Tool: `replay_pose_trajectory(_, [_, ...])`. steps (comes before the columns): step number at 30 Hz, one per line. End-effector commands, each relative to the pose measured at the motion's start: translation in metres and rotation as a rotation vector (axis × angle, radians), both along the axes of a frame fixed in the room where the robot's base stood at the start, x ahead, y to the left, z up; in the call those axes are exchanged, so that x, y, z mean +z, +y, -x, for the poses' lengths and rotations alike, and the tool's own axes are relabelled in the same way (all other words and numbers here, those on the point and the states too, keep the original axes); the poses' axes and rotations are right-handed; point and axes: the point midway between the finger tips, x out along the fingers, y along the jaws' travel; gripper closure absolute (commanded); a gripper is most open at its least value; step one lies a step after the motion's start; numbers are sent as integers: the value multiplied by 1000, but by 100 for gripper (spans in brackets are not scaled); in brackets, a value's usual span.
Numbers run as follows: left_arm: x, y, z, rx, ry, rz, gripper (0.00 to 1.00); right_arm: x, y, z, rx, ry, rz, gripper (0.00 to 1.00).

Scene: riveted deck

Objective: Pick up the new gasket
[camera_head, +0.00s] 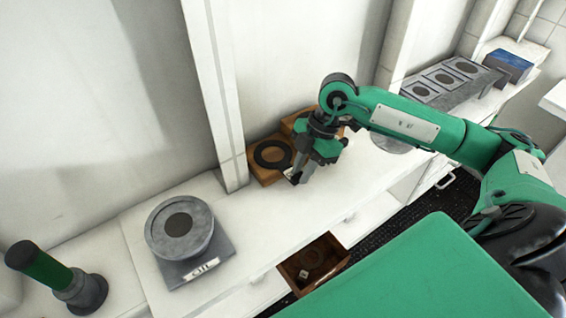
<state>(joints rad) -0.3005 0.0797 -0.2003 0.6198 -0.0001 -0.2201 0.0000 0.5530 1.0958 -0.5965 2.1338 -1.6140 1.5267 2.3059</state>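A dark ring gasket (272,154) lies on a brown wooden tray (261,173) against the wall at the back of the white counter. My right gripper (296,178) points down just to the right of the ring, over the tray's right side. Its fingers are small and dark here, and I cannot tell whether they are apart or closed. Nothing clearly shows between them. A second wooden box (289,122) stands behind, partly hidden by my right gripper. My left gripper is not in view.
A round grey fitting (180,228) on a labelled base stands on the counter at left. A green-handled tool (42,266) is at far left. An open brown drawer (335,256) holds small items. Grey square plates (440,78) and a blue box (507,66) are at upper right.

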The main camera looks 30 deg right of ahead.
Motion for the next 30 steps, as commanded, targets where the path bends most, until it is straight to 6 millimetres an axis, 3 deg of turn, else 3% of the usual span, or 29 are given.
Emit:
replay_pose_trajectory(3, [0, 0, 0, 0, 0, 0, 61, 0, 0, 0, 0, 0, 0, 100])
replay_pose_trajectory(17, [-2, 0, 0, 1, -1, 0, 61, 8, 0, -1, 0, -3, 0, 100])
replay_pose_trajectory(23, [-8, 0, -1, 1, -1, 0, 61, 33, 0, -1, 2, -6, 1, 100])
replay_pose_trajectory(30, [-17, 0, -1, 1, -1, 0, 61, 90, 0, -1, 1, -10, -1, 100])
